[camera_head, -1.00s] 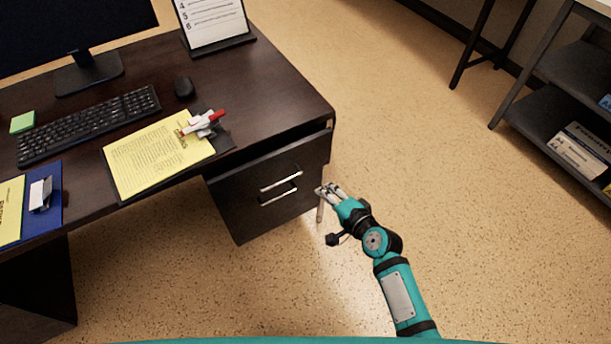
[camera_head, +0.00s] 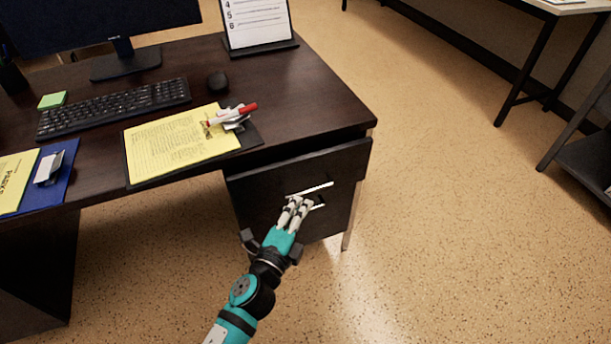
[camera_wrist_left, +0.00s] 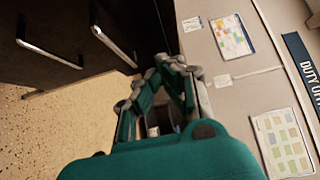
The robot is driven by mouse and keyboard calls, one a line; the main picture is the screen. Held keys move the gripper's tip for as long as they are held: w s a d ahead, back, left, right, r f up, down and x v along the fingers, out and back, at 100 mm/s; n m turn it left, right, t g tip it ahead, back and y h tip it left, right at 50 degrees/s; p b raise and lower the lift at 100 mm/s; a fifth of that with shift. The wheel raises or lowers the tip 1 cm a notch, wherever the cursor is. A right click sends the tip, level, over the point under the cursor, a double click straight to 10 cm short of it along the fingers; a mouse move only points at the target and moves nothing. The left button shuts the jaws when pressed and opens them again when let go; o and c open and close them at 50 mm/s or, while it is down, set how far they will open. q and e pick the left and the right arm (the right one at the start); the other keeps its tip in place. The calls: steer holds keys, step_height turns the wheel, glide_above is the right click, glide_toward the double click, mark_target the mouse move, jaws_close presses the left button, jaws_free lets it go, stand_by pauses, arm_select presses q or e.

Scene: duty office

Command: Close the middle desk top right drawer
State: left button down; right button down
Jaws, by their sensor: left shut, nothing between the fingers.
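The top right drawer (camera_head: 345,163) of the dark brown desk (camera_head: 300,110) is pulled out a little, with a dark gap under the desktop. Its silver bar handle (camera_head: 318,187) is on the front, and the handle also shows in the left wrist view (camera_wrist_left: 113,47). My left gripper (camera_head: 298,203) is shut and empty, with its fingertips at or just in front of the handle. I cannot tell whether they touch. The fingers hide part of the lower drawer's handle. In the left wrist view my fingers (camera_wrist_left: 170,68) point toward the dark drawer side. My right gripper is not in view.
Floor (camera_head: 450,220) right of the desk is clear. A dark shelf (camera_head: 585,160) stands at the far right.

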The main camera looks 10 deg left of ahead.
arm_select(q)
glide_toward(313, 162)
steer(key=w+d, duration=0.2)
steer(key=d, duration=0.1)
steer(key=shift+w+a, duration=0.4)
steer(key=shift+w, duration=0.3)
steer(key=shift+w+a, duration=0.4)
steer(key=shift+w, duration=0.35)
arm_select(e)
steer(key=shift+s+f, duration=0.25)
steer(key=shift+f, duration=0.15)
